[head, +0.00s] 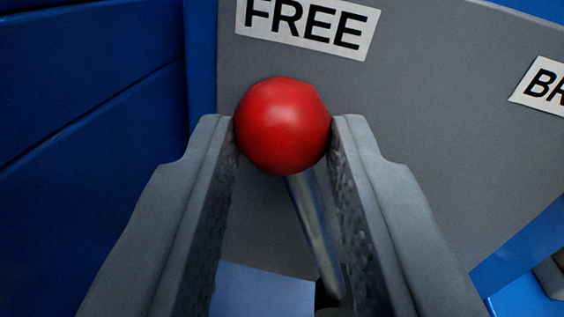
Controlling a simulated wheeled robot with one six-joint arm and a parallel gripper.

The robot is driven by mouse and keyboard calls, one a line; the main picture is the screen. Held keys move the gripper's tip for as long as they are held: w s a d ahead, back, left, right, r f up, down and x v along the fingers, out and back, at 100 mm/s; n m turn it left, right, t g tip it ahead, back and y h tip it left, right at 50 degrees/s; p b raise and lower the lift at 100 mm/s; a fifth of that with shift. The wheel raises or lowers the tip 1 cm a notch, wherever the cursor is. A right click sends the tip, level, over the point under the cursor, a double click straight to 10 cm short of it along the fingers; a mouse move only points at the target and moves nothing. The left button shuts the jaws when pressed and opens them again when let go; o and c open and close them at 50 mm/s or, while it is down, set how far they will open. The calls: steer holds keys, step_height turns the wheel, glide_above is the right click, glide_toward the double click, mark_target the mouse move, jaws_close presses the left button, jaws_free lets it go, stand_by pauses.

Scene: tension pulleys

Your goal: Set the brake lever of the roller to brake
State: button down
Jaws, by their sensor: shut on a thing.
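The brake lever has a red ball knob (282,126) on a thin metal rod (314,230). The rod runs down and slightly right from the knob to a dark pivot near the bottom edge. The knob is just below the white FREE label (308,24) on a grey plate (420,130). A second white label (546,86), cut off at the right edge, shows the letters "BR". My gripper (283,135) is shut on the red knob, with one finger on its left and one on its right. The fingers partly hide the lower plate.
A blue panelled surface (90,110) stands left of the grey plate. Blue frame parts (525,255) show at the lower right. The plate between the two labels is clear.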

steer(key=d+m, duration=0.5)
steer(key=d+m+t, duration=0.1)
steer(key=d+m, duration=0.1)
steer(key=shift+d+r+m, duration=0.35)
steer(key=shift+r+m, duration=0.05)
steer(key=shift+d+f+m+t+h, duration=0.1)
steer(key=shift+d+f+m+h, duration=0.15)
steer(key=shift+d+m, duration=0.45)
steer(key=shift+d+f+m+t+h, duration=0.1)
steer(key=shift+d+f+m+h, duration=0.15)
steer(key=shift+d+m, duration=0.4)
steer(key=shift+d+f+m+t+h, duration=0.1)
steer(key=shift+d+f+m+h, duration=0.25)
steer(key=shift+m, duration=0.5)
steer(key=shift+d+r, duration=0.1)
steer(key=c, duration=1.1)
jaws_free()
steer(key=shift+d, duration=0.1)
steer(key=shift+s, duration=0.1)
steer(key=s, duration=0.5)
steer(key=s+f, duration=0.1)
steer(key=s, duration=0.5)
steer(key=s+d+f, duration=0.1)
steer(key=s, duration=0.5)
steer(key=shift+d+f, duration=0.1)
steer(key=shift+f, duration=0.1)
steer(key=shift+r, duration=0.1)
